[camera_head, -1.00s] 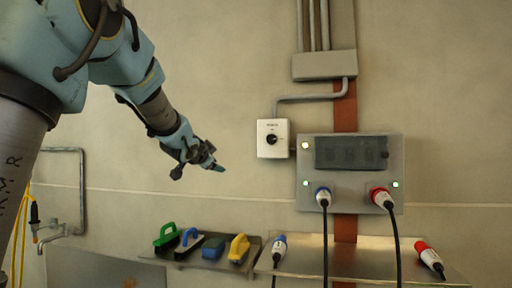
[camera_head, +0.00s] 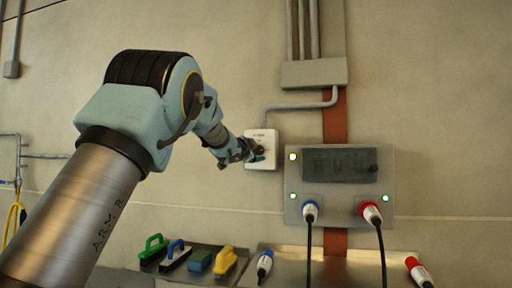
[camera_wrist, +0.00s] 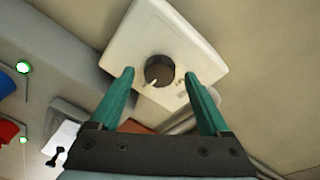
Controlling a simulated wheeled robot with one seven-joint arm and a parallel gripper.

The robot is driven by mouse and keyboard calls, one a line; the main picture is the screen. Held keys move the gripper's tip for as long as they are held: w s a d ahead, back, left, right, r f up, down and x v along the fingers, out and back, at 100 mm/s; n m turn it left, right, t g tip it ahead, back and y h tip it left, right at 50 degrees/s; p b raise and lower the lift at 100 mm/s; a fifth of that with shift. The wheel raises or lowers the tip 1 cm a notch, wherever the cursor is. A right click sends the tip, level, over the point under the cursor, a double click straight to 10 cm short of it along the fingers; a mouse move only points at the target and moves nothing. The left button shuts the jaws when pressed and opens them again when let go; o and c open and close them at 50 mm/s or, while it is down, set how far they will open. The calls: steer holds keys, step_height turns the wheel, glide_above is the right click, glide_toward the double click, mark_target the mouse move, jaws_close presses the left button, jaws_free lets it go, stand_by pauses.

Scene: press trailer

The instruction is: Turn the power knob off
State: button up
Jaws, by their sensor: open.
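The power knob (camera_wrist: 159,71) is a round dark knob with a pale pointer mark, on a white square switch box (camera_wrist: 125,45) on the wall. In the head view the white box (camera_head: 271,137) is partly covered by my gripper (camera_head: 259,152), and the knob is mostly hidden there. In the wrist view my gripper (camera_wrist: 161,82) is open, with one teal finger on each side of the knob. A gap shows between the knob and each finger. I cannot tell how far the fingertips are from the box face.
A grey panel (camera_head: 340,202) with lit lamps, a blue plug (camera_head: 310,211) and a red plug (camera_head: 371,213) is right of the box. A conduit (camera_head: 300,105) runs above it.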

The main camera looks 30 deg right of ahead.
steer(key=shift+w+d, duration=0.25)
steer(key=shift+c, duration=0.2)
jaws_close()
stand_by(0.4)
